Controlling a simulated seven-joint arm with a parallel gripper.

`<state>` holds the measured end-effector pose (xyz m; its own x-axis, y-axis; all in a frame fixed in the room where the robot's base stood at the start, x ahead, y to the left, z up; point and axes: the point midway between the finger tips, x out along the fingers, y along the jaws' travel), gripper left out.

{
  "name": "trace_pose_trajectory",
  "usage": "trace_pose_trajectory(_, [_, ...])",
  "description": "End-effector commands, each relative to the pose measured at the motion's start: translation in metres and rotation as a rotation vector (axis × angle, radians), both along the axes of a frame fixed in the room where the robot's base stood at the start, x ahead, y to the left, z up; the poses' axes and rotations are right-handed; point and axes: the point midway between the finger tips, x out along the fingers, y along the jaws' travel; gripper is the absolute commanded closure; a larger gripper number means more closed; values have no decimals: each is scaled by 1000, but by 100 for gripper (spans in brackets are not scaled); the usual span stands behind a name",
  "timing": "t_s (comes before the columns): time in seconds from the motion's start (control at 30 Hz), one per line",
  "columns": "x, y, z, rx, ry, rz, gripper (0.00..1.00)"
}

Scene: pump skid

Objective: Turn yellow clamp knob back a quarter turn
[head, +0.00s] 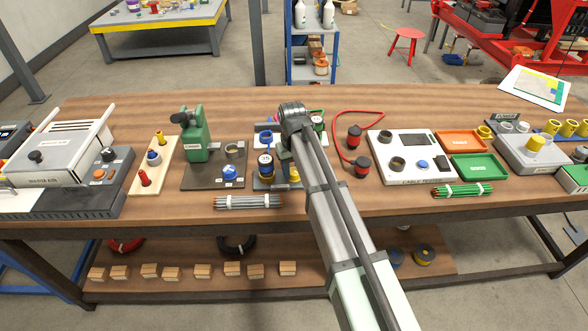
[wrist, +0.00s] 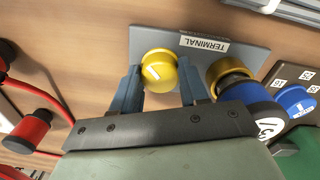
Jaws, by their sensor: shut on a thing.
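The yellow clamp knob (wrist: 158,72) stands on the grey plate labelled TERMINAL (wrist: 258,56) in the wrist view. It has a short white mark on its face. My gripper (wrist: 162,77) has its two blue fingers on either side of the knob, shut on it. In the head view a yellow part (head: 293,173) shows beside my arm, and the arm hides most of the plate and the fingertips.
A blue cylinder (wrist: 258,108) with a yellow collar stands right beside the knob in the wrist view. Red-capped plugs (head: 354,137) with a red cable lie right of my arm. A bundle of grey rods (head: 248,202) lies at the front edge. A green clamp stand (head: 195,135) is farther left.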

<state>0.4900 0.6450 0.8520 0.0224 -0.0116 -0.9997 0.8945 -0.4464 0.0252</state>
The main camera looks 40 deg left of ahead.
Motion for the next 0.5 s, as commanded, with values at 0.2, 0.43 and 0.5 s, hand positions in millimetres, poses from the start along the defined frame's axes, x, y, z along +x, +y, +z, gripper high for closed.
trace_pose_trajectory(0.2, [0,0,0,1,0,10,86])
trace_pose_trajectory(0.43, [0,0,0,1,0,9,55])
trace_pose_trajectory(0.5, [0,0,0,1,0,9,48])
